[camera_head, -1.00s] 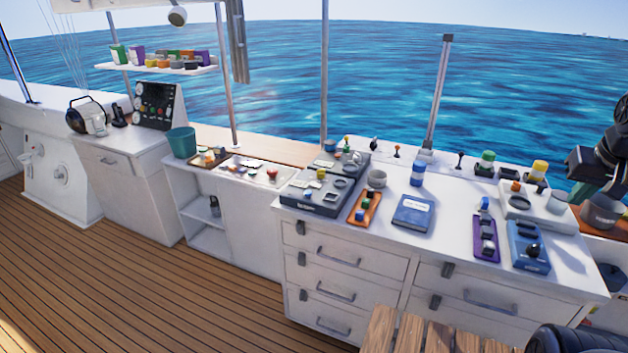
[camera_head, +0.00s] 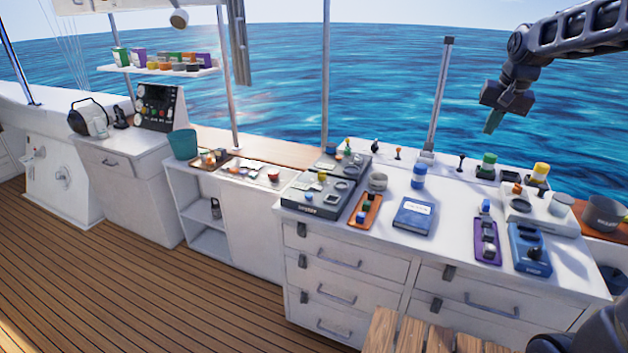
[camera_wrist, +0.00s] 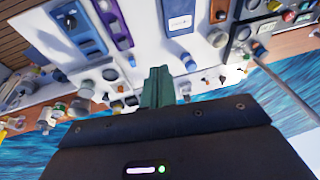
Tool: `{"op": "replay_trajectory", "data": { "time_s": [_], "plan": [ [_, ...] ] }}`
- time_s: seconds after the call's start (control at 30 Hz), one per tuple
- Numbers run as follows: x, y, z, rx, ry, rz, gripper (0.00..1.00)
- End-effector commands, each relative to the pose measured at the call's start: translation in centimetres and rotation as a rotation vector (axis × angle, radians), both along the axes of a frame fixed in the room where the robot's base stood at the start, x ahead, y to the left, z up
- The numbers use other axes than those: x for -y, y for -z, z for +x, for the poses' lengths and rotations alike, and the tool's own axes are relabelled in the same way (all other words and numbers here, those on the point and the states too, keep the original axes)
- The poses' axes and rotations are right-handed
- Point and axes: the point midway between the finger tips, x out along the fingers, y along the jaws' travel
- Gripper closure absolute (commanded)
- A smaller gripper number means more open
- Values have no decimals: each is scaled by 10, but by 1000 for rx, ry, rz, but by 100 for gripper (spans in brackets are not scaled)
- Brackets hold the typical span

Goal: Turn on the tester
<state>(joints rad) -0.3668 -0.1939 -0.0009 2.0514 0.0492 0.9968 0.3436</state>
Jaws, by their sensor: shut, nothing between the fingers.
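My gripper (camera_head: 493,122) is raised above the back right of the white counter, in front of the sea, its green fingers together and empty. In the wrist view the shut fingers (camera_wrist: 157,88) point toward the counter. I cannot read which device is the tester. A blue device with a dark knob (camera_head: 530,249) sits at the counter's front right; it also shows at the upper left of the wrist view (camera_wrist: 76,28). A dark grey box with round dials and buttons (camera_head: 312,196) sits at the counter's left. My gripper touches neither.
A purple tray (camera_head: 487,240), a blue book-like case (camera_head: 413,215) and an orange tray (camera_head: 365,210) lie on the counter. A blue-capped bottle (camera_head: 418,176) and several small levers stand along the back. A white unit (camera_head: 540,208) sits at the right. Bare counter lies around the blue case.

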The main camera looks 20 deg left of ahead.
Motion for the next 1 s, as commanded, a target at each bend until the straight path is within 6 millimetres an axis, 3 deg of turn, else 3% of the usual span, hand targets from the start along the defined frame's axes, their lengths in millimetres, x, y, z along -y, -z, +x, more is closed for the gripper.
{"op": "replay_trajectory", "data": {
  "time_s": [0.2,0.5,1.0],
  "plan": [
    [-59,7,35,-37,-8,13,100],
    [-146,24,71,-85,-13,27,100],
    [-306,81,96,-163,-20,33,100]
  ]
}}
